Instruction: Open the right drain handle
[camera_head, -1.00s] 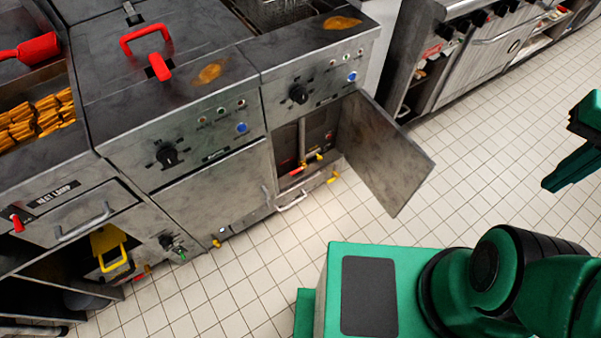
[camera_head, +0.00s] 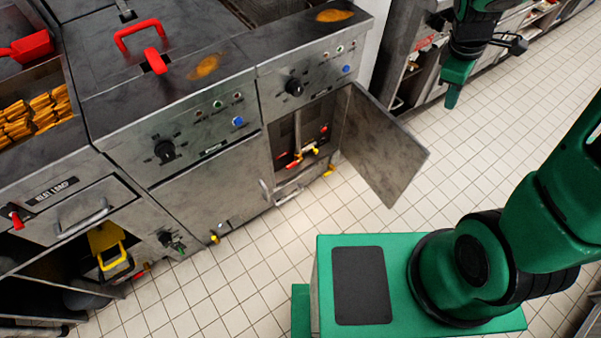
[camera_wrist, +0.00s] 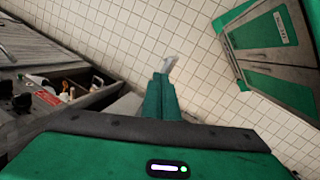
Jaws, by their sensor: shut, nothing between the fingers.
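The right fryer's cabinet (camera_head: 283,155) stands open, its door (camera_head: 385,150) swung out to the right. Inside are dark walls, a vertical pipe and small drain fittings. A red handle (camera_head: 294,164) sits low at the left, with a yellow-orange piece (camera_head: 315,151) to its right and a small red spot above that. They are too small to tell which is the right drain handle or how it is turned. My gripper (camera_head: 452,98) is shut and empty, pointing down, right of and beyond the open door, away from the fittings. Its green fingers show in the wrist view (camera_wrist: 162,95).
The open door stands between my gripper and the cabinet opening. A range (camera_head: 412,80) stands at the back right, behind my gripper. The tiled floor (camera_head: 300,215) in front is clear. A yellow handle (camera_head: 330,170) sits low near the cabinet.

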